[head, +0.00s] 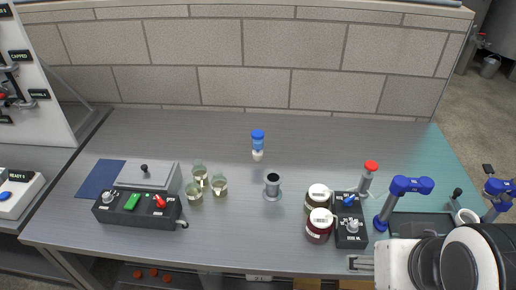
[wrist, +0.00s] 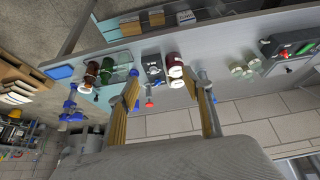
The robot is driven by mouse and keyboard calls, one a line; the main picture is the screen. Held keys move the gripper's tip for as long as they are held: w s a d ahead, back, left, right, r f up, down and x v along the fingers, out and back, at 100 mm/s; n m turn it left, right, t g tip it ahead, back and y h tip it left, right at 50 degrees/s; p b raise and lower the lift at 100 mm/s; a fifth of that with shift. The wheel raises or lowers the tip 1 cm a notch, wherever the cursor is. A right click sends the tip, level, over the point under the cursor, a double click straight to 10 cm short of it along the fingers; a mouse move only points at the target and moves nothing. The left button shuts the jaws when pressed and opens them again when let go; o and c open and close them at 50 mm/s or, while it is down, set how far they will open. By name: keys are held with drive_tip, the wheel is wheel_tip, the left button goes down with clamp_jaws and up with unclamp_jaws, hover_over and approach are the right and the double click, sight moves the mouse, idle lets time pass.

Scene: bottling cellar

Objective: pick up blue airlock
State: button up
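The blue airlock (head: 258,139) stands upright near the middle of the grey bench in the head view, with a blue upper part and a white lower part. I cannot make it out in the wrist view, where my right-hand finger covers part of the bench. My gripper (wrist: 169,84) shows in the wrist view with its two fingers wide apart and nothing between them. In the head view my arm is at the lower right and the fingers do not show, so my gripper is well away from the airlock.
Dark red jars (head: 319,227), a black control box (head: 350,222), a red-topped cylinder (head: 367,177) and a blue stand (head: 398,198) are to the right. A brick wall (head: 240,50) rises behind.

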sight(262, 138)
drive_tip(key=w+d+r+t+h, duration=0.1)
drive_tip(key=w+d+r+t, duration=0.15)
drive_tip(key=w, duration=0.75)
drive_tip(key=w+d+r+t+h, duration=0.1)
drive_tip(key=w+r, duration=0.2)
drive_tip(key=w, duration=0.8)
drive_tip(key=w+a+f+n+t+y, duration=0.1)
drive_tip(key=w+a+n+t+y, duration=0.2)
drive_tip(key=w, duration=1.4)
drive_tip(key=w+a+f+n+y, duration=0.4)
drive_tip(key=w+a+f, duration=0.4)
drive_tip(key=w+a, duration=0.15)
drive_tip(key=a+f+n+g+y, duration=0.1)
drive_tip(key=a+f, duration=0.2)
drive_tip(key=f, duration=0.1)
drive_tip(key=a+f+n+g+y, duration=0.1)
drive_tip(key=a+f+y, duration=0.1)
drive_tip(key=a+f, duration=0.1)
drive_tip(key=w+a+f+n+g+y, duration=0.1)
drive_tip(key=a+f+y, duration=0.1)
drive_tip(key=f, duration=0.3)
drive_tip(key=shift+a+f+g, duration=0.1)
drive_tip(key=shift+a+g, duration=0.15)
drive_tip(key=shift+a, duration=0.55)
drive_tip(key=shift+x, duration=1.25)
